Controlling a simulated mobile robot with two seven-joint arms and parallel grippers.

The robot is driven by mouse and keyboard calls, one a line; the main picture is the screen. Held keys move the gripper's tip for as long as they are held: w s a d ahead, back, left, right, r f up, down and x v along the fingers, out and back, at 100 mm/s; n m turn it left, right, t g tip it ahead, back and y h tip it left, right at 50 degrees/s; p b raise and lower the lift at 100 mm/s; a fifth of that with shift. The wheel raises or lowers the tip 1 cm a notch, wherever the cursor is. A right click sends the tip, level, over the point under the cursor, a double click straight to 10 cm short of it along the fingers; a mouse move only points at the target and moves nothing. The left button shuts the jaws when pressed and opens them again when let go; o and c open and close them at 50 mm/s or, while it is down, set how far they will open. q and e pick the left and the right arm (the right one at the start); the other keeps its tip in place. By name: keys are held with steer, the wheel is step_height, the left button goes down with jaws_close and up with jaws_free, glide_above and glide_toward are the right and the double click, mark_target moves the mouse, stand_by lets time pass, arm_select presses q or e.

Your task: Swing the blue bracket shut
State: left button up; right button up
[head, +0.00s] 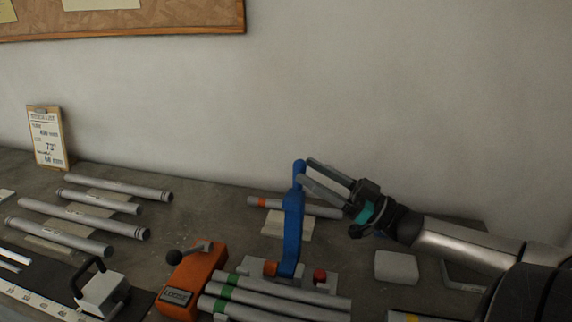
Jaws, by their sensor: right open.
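The blue bracket (292,232) stands upright near the middle of the head view, raised from the grey jig base (318,290) behind the green-banded tubes (285,295). My right gripper (304,173) comes in from the right, with its open fingers pointing left at the bracket's top end. The fingertips are beside or around that top end; I cannot tell whether they touch it. An orange clamp block (190,280) marked "LOOSE", with a black-knobbed lever, sits left of the bracket. My left gripper is out of view.
Several grey tubes (85,215) lie on the bench at left. An orange-banded tube (270,203) lies behind the bracket. A red knob (319,275) is just right of it. A grey block (396,267) sits below my right forearm. A black-handled block (103,293) is at front left.

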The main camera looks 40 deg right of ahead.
mark_target(297, 165)
steer(key=shift+b+x, duration=0.55)
steer(key=shift+x, duration=2.7)
steer(key=shift+f, duration=0.1)
jaws_close()
